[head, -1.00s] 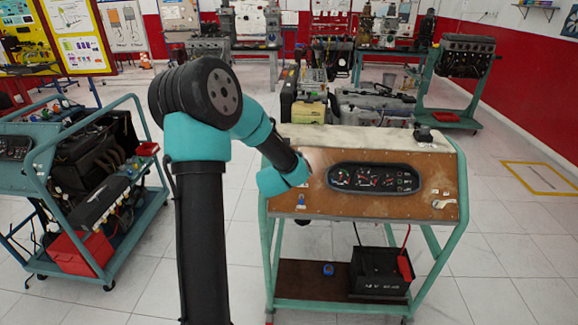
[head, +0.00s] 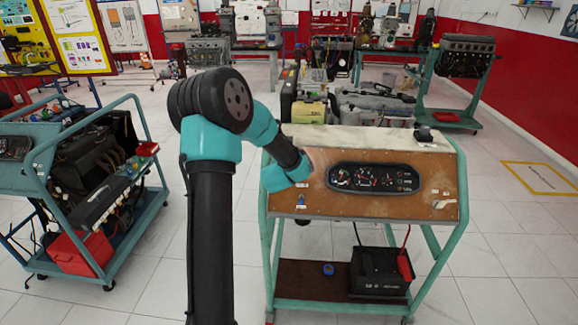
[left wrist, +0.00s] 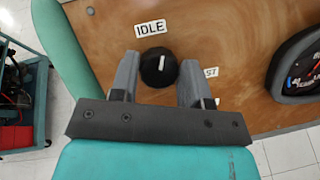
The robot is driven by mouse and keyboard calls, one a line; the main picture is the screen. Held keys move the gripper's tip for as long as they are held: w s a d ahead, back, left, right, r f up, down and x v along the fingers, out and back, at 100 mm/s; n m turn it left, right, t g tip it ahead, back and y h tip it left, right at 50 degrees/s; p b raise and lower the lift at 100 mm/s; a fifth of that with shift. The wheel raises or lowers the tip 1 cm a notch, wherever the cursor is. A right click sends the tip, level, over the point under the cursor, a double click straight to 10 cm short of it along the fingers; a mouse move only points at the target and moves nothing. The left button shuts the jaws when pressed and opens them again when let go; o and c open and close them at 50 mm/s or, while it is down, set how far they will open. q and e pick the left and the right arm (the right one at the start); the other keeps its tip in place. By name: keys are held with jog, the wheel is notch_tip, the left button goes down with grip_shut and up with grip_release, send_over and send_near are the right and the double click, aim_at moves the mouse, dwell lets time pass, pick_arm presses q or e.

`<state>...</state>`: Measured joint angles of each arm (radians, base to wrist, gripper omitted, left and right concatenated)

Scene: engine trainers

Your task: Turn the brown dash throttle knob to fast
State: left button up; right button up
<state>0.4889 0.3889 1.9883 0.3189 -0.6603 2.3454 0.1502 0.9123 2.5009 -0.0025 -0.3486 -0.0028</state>
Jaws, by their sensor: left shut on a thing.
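The throttle knob (left wrist: 157,67) looks dark, nearly black, and round, with a short white pointer mark. In the left wrist view the mark points up and slightly right. An IDLE label (left wrist: 150,28) sits just above the knob, and a label ending in "ST" (left wrist: 210,72), partly covered by a finger, sits to its right. My left gripper (left wrist: 158,80) is shut on the knob, one finger on each side. In the head view my wrist hides the knob and fingers at the left of the brown dash panel (head: 330,200). My right gripper is not in view.
A gauge cluster (head: 373,178) sits right of my wrist on the panel; its edge shows in the left wrist view (left wrist: 300,75). The panel stands on a green frame (head: 448,235) with a battery (head: 378,272) below. Another engine trainer (head: 90,175) stands at left.

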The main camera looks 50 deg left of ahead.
pick_arm(q)
jog(key=shift+c, duration=1.1)
jog(key=shift+m, duration=0.5)
jog(key=m+h, duration=0.2)
jog(key=m, duration=0.2)
jog(key=shift+m, duration=0.4)
jog(key=m+h, duration=0.2)
jog(key=m, duration=0.5)
jog(key=m+g+h, duration=0.1)
jog(key=m, duration=0.2)
jog(key=shift+g, duration=0.3)
jog(key=m, duration=0.2)
jog(key=m+g, duration=0.1)
jog(key=m, duration=0.1)
jog(key=shift+m+g+h, duration=0.3)
jog(key=shift+h, duration=0.1)
jog(key=o, duration=0.9)
jog(key=shift+c, duration=0.2)
